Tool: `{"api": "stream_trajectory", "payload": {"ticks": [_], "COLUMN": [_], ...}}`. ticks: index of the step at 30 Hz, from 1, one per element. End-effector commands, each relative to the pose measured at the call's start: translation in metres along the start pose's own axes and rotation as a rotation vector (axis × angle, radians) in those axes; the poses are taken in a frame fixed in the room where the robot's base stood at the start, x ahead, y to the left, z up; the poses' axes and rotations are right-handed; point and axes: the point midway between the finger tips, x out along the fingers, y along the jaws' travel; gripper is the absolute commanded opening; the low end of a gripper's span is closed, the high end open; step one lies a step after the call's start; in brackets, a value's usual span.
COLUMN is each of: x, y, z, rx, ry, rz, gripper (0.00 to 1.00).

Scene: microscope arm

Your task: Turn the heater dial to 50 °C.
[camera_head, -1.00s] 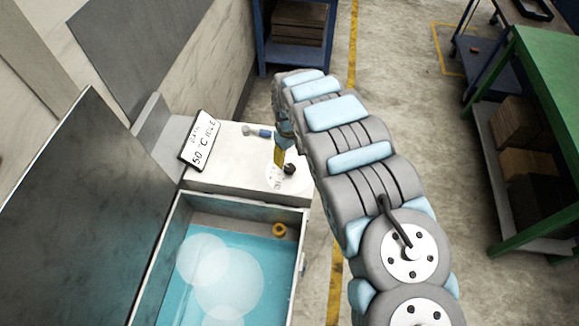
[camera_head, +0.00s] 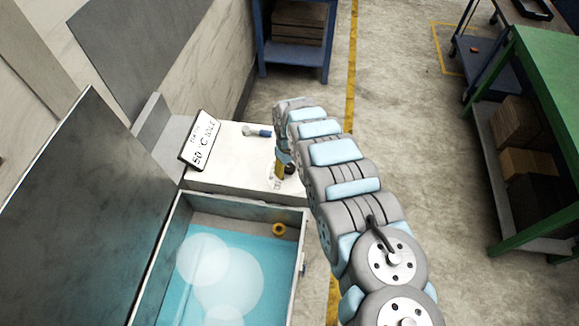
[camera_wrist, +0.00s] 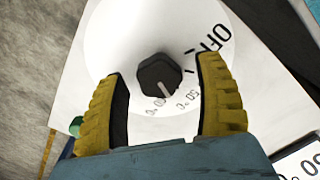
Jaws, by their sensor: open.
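The heater dial (camera_wrist: 158,72) is a black faceted knob on a round white plate. Its white pointer line faces down and slightly right in the wrist view, between the "50 °C" mark (camera_wrist: 188,98) and another temperature mark (camera_wrist: 157,103) that is hard to read. In the head view the dial (camera_head: 289,168) is partly hidden by my gripper (camera_head: 281,170).
A white sign reading 50 °C (camera_head: 200,140) stands on the white heater top (camera_head: 225,172). A small blue-grey object (camera_head: 257,131) lies behind the dial.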

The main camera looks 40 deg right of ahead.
Motion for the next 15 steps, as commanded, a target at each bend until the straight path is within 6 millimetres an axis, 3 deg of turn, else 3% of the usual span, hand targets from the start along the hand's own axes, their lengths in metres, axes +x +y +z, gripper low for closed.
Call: {"api": "stream_trajectory", "payload": {"ticks": [11,15], "x": [0.0023,0.0021], "y": [0.0005,0.0005], "z": [0.0005,0.0004], "rx": [0.001,0.001], "ry": [-0.001,-0.001], "rz": [0.001,0.001], "gripper": [0.7,0.35]}}
